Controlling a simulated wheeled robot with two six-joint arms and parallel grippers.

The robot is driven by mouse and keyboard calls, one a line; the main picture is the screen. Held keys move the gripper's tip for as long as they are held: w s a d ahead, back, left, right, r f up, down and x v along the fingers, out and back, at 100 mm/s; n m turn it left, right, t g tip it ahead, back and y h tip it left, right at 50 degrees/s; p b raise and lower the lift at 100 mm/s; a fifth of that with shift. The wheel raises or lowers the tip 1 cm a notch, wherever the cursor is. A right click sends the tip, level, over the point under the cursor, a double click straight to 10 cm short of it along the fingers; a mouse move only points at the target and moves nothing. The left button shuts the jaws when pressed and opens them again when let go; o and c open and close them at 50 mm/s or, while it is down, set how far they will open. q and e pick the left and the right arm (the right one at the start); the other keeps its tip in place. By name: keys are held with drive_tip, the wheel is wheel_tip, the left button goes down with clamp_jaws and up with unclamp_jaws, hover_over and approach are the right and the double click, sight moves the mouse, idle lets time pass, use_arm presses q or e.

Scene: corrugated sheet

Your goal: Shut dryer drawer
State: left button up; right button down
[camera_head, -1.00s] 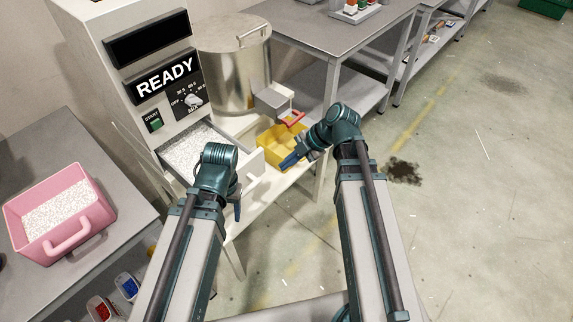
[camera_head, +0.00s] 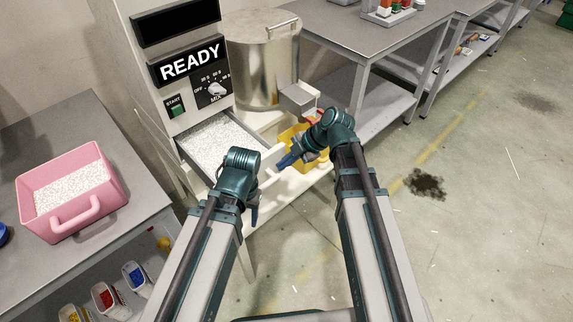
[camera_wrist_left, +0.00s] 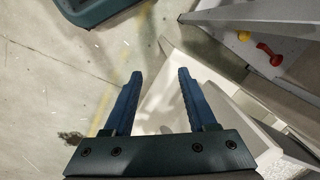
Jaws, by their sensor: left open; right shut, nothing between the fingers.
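The dryer (camera_head: 180,40) is a tall grey machine with a READY display. Its drawer (camera_head: 262,168) is pulled out and holds white granules. In the head view, my left gripper (camera_head: 254,216) points down just in front of the drawer's front, partly hidden by its own wrist. In the left wrist view, my left gripper (camera_wrist_left: 158,82) is open with nothing between its fingers, over pale surfaces I cannot firmly identify. My right gripper (camera_head: 284,161) is shut and empty, near the right end of the drawer front. Whether either gripper touches the drawer is unclear.
A pink bin (camera_head: 68,190) of white granules stands on the grey table (camera_head: 40,135) at left. A metal drum (camera_head: 265,62) and a yellow container (camera_head: 292,138) are right of the drawer. A workbench (camera_head: 350,40) stands behind.

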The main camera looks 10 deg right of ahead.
sight(240, 122)
drive_tip(key=w+a, duration=0.4)
drive_tip(key=w, duration=0.2)
drive_tip(key=w+a, duration=0.5)
drive_tip(key=w, duration=0.1)
drive_tip(key=w+a, duration=0.4)
drive_tip(key=w, duration=0.3)
drive_tip(key=shift+a, duration=0.35)
drive_tip(key=shift+s, duration=0.15)
drive_tip(key=shift+s+d, duration=0.1)
drive_tip(key=shift+s, duration=0.05)
